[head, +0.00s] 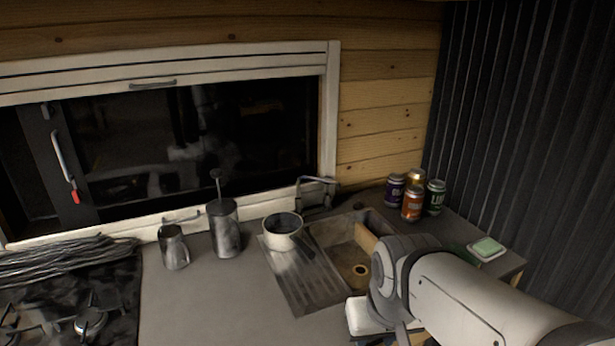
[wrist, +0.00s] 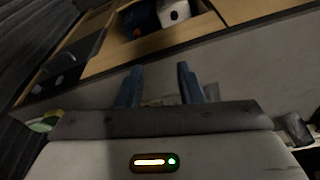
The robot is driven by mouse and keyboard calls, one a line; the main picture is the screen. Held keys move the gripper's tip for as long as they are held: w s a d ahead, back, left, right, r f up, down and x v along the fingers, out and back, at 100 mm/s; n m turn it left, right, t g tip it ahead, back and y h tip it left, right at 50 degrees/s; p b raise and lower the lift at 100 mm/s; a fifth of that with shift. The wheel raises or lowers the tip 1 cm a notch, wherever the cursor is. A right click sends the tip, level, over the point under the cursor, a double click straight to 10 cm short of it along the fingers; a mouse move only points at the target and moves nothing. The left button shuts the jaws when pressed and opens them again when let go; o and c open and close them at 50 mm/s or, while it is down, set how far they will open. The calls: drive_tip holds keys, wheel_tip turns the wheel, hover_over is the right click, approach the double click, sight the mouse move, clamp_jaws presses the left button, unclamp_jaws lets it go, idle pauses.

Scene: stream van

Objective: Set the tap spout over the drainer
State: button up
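The grey metal tap (head: 317,181) stands at the back edge of the sink unit in the head view, below the window's right corner. Its spout looks to run sideways along the back; its exact direction is hard to tell in the dim light. The ribbed drainer (head: 304,284) is left of the sink basin (head: 345,238). A pale pot (head: 283,239) with a dark handle stands on the drainer's back part. In the wrist view my gripper (wrist: 159,87) has its two bluish fingers apart with nothing clearly between them. My gripper's fingers are hidden in the head view, away from the tap.
Several cans (head: 412,204) stand right of the tap. A French press (head: 224,229) and a metal jug (head: 173,248) stand left of the drainer. A green sponge on a dish (head: 487,248) is at the right. The hob (head: 88,315) is far left. The counter between is clear.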

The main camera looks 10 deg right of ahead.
drive_tip(key=w+a+r+m+y+p, duration=0.1)
drive_tip(key=w+a+r+m+y, duration=0.2)
drive_tip(key=w, duration=0.6)
drive_tip(key=w+r+m+g+y+p, duration=0.1)
drive_tip(key=w+m+y, duration=0.3)
drive_tip(key=w, duration=0.5)
drive_tip(key=w+a+r+m+y+p, duration=0.1)
drive_tip(key=w+a+m+y+p, duration=0.1)
drive_tip(key=w+m, duration=0.5)
drive_tip(key=m+t+y+p, duration=0.4)
drive_tip(key=m+t+y, duration=0.3)
approach(328, 180)
drive_tip(key=x, duration=1)
drive_tip(key=shift+w+f, duration=0.25)
drive_tip(key=shift+w, duration=0.2)
drive_tip(key=shift+c, duration=0.2)
